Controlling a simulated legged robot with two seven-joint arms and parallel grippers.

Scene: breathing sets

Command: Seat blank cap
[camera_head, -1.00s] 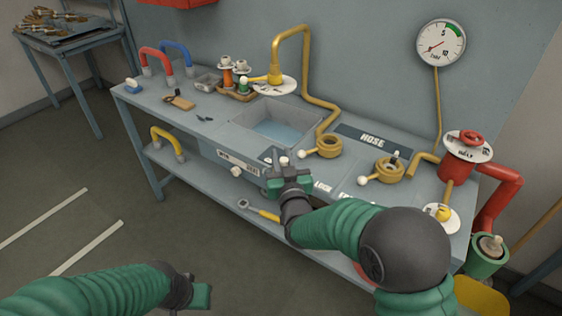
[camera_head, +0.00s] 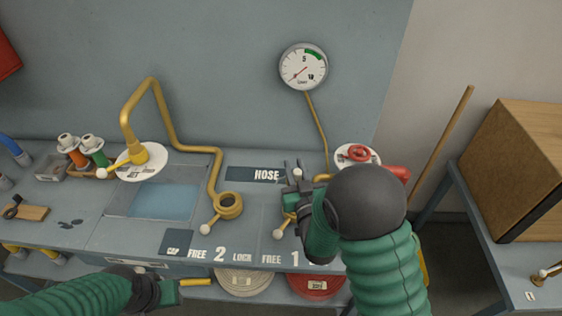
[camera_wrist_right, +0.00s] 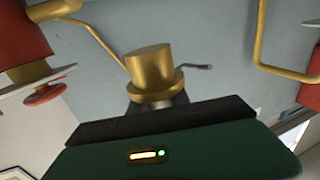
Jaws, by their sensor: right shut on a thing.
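My right gripper (camera_head: 297,197) is over the right-hand brass socket, near the number 1. It is shut on the blank cap, a brass cylinder with a wide flange (camera_wrist_right: 152,68) in the right wrist view. My gripper and arm hide most of that socket; its white-knobbed lever (camera_head: 279,233) shows at the left. I cannot tell whether the cap touches the socket. The dark CAP pad (camera_head: 174,242) is bare. My left gripper (camera_head: 170,291) is low at the left, in front of the bench; its fingers are not clear.
Another brass ring socket (camera_head: 229,205) with a lever stands left of my right gripper. A sink (camera_head: 162,200), a bent yellow pipe (camera_head: 180,144) and colored bottles (camera_head: 82,150) are further left. A gauge (camera_head: 303,66) hangs above; a red valve (camera_head: 358,153) is close on the right.

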